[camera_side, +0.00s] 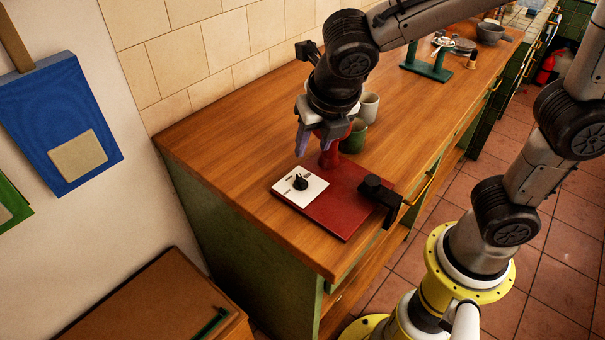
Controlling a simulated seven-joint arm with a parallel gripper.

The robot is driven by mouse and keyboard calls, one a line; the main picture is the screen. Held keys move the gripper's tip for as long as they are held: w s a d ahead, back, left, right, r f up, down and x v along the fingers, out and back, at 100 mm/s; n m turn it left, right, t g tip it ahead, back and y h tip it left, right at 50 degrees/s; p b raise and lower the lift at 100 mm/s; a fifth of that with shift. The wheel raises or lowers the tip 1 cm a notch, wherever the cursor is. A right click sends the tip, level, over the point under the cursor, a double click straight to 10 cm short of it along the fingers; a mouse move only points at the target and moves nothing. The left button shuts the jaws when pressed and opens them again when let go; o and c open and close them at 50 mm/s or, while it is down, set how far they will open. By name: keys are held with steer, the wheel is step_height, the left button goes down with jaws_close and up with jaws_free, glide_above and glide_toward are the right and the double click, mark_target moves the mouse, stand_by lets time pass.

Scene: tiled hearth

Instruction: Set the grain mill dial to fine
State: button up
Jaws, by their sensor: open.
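The grain mill has a dark red base (341,205) lying on the wooden counter near its front left corner. A white plate (312,193) with small dark markings sits at the base's left side. The black dial (300,183) stands on this plate; its setting is too small to read. A red upright part (331,158) rises from the back of the base, partly hidden by my gripper. My gripper (317,150) is open, pointing down above the back of the base, up and to the right of the dial and apart from it.
A black bracket-like part (380,195) sticks out at the base's right edge. A green cup (354,138) and a pale cup (370,106) stand close behind my gripper. A green stand (428,66) is farther back. The counter (235,150) left of the mill is clear.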

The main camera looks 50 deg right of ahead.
mark_target(301, 179)
steer(key=x, duration=1.3)
steer(key=shift+w+f, duration=0.1)
steer(key=shift+f, duration=0.25)
jaws_close()
